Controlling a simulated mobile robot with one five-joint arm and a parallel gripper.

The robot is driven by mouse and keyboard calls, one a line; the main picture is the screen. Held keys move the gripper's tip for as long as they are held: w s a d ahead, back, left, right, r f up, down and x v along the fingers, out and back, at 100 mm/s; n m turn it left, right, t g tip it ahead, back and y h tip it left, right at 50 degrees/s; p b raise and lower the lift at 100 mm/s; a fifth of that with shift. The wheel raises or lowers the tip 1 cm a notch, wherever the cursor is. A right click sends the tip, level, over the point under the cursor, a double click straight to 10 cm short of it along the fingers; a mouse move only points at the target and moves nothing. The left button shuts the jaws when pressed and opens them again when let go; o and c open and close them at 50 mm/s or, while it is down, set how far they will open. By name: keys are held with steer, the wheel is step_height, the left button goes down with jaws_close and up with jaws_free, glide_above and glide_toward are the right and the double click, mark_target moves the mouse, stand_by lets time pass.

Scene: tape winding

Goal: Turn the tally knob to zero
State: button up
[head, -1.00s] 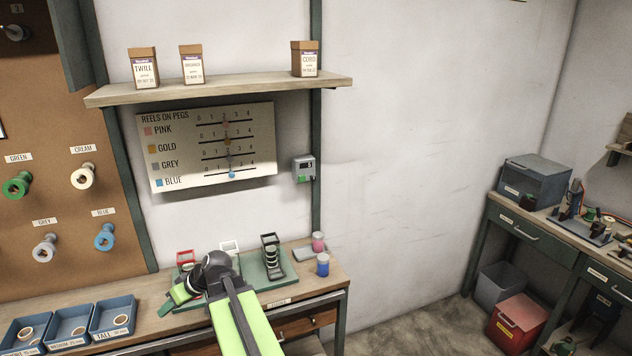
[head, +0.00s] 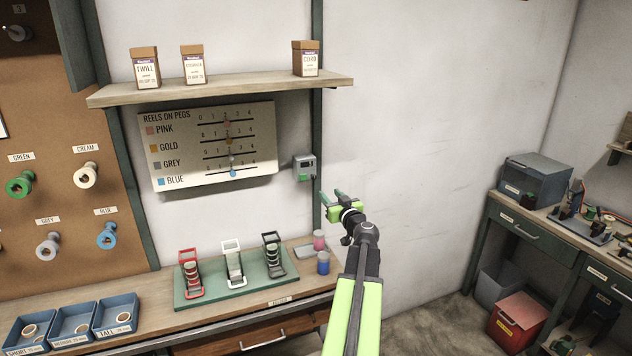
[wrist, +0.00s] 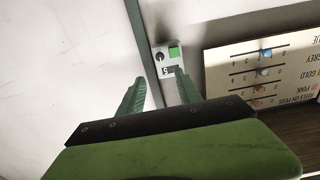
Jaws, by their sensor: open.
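The tally box (head: 305,168) is a small grey unit fixed on the dark green post beside the reels board. In the wrist view, which shows the board inverted, the box (wrist: 167,60) carries a dark round knob (wrist: 160,57), a green square button (wrist: 174,52) and a small display that looks like a 5. My gripper (head: 331,194) is open and empty, a little below and right of the box in the head view. In the wrist view its fingertips (wrist: 160,78) lie on either side below the box, with no visible contact.
A reels board (head: 210,147) hangs left of the box, under a wooden shelf (head: 220,92) with cartons. Below, the bench holds a green base (head: 215,292) with red, white and black stands, plus pink and blue spools (head: 323,264). The wall to the right is bare.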

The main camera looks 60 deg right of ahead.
mark_target(314, 177)
steer(key=x, duration=1.3)
steer(key=shift+w+d, duration=0.2)
steer(key=shift+w, duration=0.15)
